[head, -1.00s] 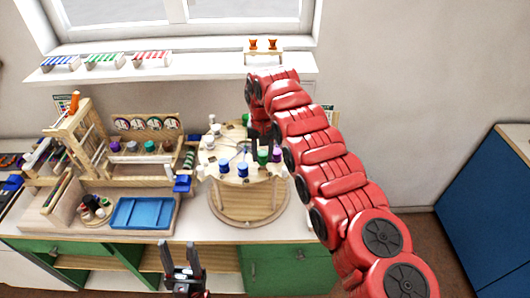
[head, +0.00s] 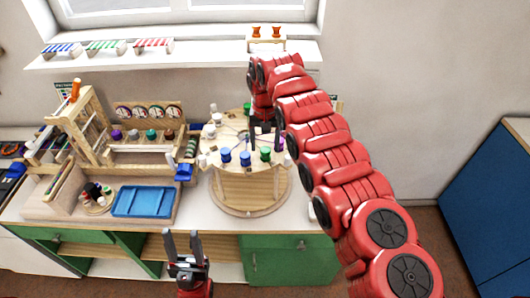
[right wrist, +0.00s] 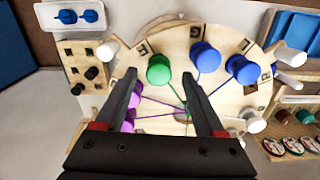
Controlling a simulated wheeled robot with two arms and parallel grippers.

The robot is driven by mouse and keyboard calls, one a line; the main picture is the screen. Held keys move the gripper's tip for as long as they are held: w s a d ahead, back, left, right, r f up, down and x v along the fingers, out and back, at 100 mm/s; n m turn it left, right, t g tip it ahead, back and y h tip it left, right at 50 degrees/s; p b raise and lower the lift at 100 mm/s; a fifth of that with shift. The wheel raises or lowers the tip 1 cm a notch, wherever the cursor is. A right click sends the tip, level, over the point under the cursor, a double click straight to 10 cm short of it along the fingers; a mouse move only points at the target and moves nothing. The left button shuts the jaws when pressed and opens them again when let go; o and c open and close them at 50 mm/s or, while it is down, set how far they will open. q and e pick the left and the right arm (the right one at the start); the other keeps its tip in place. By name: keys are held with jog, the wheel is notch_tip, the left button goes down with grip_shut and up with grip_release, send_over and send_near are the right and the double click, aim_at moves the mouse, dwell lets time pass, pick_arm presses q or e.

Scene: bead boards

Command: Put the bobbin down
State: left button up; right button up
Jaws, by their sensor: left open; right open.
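A round wooden disc (head: 240,181) on a stand carries several bobbins with threads running to its middle. The green bobbin (head: 265,154) stands upright at the front right of the rim; it also shows in the right wrist view (right wrist: 158,68). Two blue bobbins (head: 245,158) stand left of it. Purple bobbins (right wrist: 133,122) are partly hidden behind one finger in the right wrist view. My right gripper (head: 265,143) is open and empty above the disc, behind the green bobbin and apart from it. My left gripper (head: 182,238) is open and empty in front of the counter.
White bobbins (head: 208,131) stand at the disc's left. A blue tray (head: 143,202) and a wooden rack with coloured spools (head: 151,134) lie further left. A wall shelf (head: 200,52) with a small stand of orange bobbins (head: 266,33) is behind. Bare counter lies right of the disc.

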aim_at(265, 150)
notch_tip(265, 150, up, 2)
jog(key=shift+s+a+b, duration=0.1)
jog(key=shift+a+b, duration=0.05)
jog(key=shift+b, duration=0.35)
notch_tip(265, 150, up, 7)
jog(key=p, duration=0.7)
jog(key=shift+r, duration=0.15)
